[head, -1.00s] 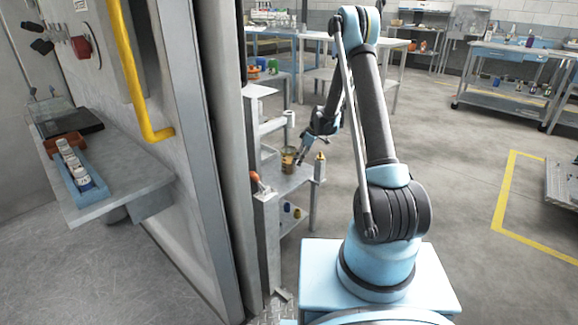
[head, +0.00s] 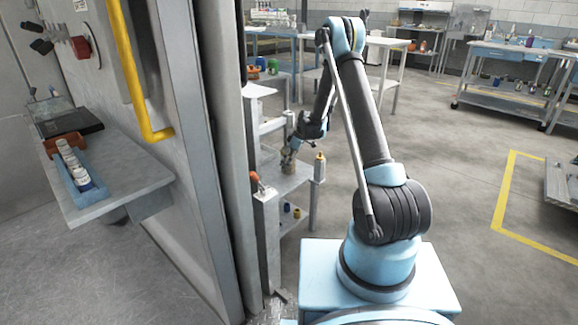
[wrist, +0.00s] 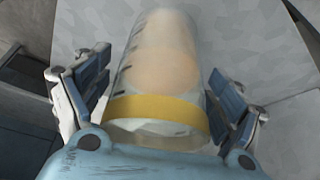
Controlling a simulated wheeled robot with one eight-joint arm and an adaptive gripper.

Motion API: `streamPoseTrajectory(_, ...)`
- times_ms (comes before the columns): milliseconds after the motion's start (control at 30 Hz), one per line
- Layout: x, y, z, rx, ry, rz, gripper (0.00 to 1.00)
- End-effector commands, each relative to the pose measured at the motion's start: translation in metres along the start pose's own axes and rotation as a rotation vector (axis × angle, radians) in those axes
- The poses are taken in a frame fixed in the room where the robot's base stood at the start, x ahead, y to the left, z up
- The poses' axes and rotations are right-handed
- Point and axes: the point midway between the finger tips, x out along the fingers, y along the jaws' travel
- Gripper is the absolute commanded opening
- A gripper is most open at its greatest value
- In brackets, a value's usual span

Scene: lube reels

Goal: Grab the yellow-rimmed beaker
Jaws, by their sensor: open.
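The yellow-rimmed beaker (wrist: 160,62) is a clear cylinder with dark marks and a yellow band, large in the middle of the wrist view. My gripper (wrist: 158,95) is open, with one finger on each side of the beaker. Small gaps seem to show between the fingers and the glass; I cannot tell if either touches. In the head view my gripper (head: 290,158) is low over the small grey cart's top (head: 290,184), and the beaker is mostly hidden behind it.
A yellow-and-dark bottle (head: 320,167) stands on the cart's right edge. An orange-topped item (head: 254,182) is at its front left. Several small jars sit on the lower shelf. A grey wall panel (head: 205,150) with a yellow handle rises close on the left.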

Motion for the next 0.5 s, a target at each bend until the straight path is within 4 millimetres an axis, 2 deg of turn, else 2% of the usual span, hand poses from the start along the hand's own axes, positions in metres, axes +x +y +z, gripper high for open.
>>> streamPoseTrajectory(67, -0.0001, -0.0001, -0.0001, 0.0, 0.0, 0.0, 0.86)
streamPoseTrajectory(100, -0.0001, -0.0001, -0.0001, 0.0, 0.0, 0.0, 0.82)
streamPoseTrajectory(333, -0.0001, -0.0001, -0.0002, -0.001, 0.0, 0.0, 0.3)
streamPoseTrajectory(500, -0.0003, -0.0001, -0.0004, -0.001, 0.0, 0.0, 0.27)
